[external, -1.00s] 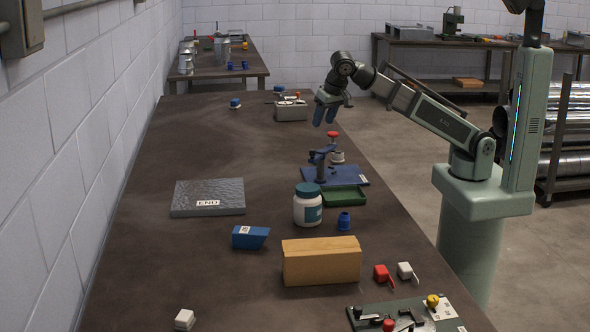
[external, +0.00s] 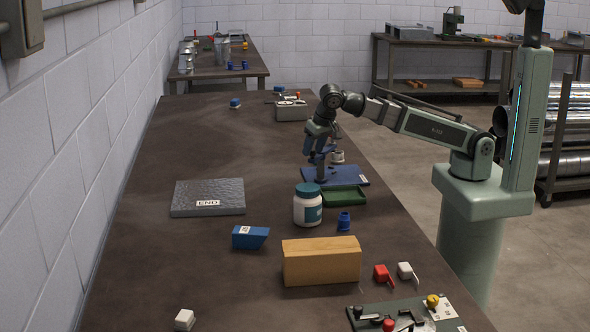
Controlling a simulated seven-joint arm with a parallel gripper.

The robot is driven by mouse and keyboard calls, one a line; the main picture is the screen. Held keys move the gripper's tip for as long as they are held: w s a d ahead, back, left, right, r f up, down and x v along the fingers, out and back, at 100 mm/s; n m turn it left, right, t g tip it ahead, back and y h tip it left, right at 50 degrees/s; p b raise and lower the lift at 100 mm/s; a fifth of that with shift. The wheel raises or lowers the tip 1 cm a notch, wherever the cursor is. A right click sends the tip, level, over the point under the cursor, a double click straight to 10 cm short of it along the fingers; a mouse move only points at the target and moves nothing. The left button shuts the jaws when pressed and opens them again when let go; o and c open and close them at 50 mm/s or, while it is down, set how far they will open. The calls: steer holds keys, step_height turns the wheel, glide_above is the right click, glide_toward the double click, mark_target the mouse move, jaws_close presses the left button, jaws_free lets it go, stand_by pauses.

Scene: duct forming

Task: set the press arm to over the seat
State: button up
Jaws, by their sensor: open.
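The press has a blue base plate (external: 348,177) near the table's right edge, with a dark upright post (external: 320,172) on it. Its arm and red knob are hidden by my gripper, so I cannot tell which way the arm points. A small grey-white round piece (external: 338,157) stands at the far side of the base; I cannot tell whether it is the seat. My gripper (external: 318,153) is open, pointing down at the top of the post. I cannot tell whether it touches the press arm.
A green tray (external: 344,197), a white jar with a teal lid (external: 307,207) and a blue bottle (external: 344,221) stand in front of the press. A grey box (external: 291,111) is behind it.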

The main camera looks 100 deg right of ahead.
steer(key=shift+f, duration=0.1)
steer(key=shift+c, duration=0.5)
jaws_close()
